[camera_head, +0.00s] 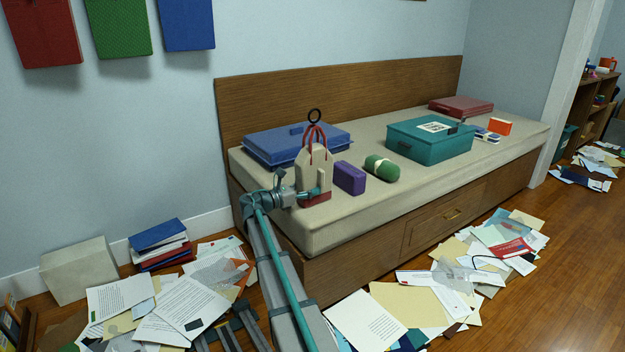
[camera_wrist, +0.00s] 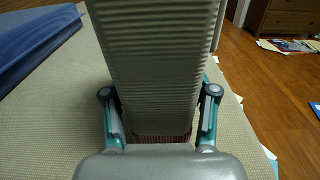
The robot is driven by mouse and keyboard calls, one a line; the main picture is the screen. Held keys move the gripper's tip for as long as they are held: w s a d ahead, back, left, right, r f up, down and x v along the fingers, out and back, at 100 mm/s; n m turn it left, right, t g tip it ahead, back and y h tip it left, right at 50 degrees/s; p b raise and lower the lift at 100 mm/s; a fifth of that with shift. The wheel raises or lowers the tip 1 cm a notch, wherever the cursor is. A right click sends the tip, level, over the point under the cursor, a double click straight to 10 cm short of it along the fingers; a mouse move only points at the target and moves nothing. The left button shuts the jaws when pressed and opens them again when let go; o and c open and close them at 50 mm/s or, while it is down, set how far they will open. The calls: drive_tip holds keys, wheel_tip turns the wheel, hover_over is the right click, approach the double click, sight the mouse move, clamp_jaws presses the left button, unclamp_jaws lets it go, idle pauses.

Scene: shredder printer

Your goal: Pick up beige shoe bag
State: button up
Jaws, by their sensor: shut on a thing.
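The beige shoe bag (camera_head: 313,171) stands upright on the near part of the bench cushion. It has a dark red base, red cord handles and a black ring at the top. My gripper (camera_head: 318,192) is at its lower part, shut on it. In the wrist view the ribbed beige bag (camera_wrist: 155,60) fills the space between the two fingers of my gripper (camera_wrist: 160,115), with a strip of its red base showing below. Whether the bag's base still touches the cushion I cannot tell.
A blue case (camera_head: 296,144) lies behind the bag. A purple box (camera_head: 349,178) and a green roll (camera_head: 381,168) stand to its right, then a teal case (camera_head: 430,142). Papers (camera_head: 420,300) litter the floor. The cushion (camera_head: 400,195) is bare along its front.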

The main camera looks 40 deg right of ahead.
sight(308, 138)
wheel_tip(308, 138, up, 18)
drive_tip(key=p, duration=0.7)
drive_tip(key=shift+s, duration=0.1)
idle(0.4)
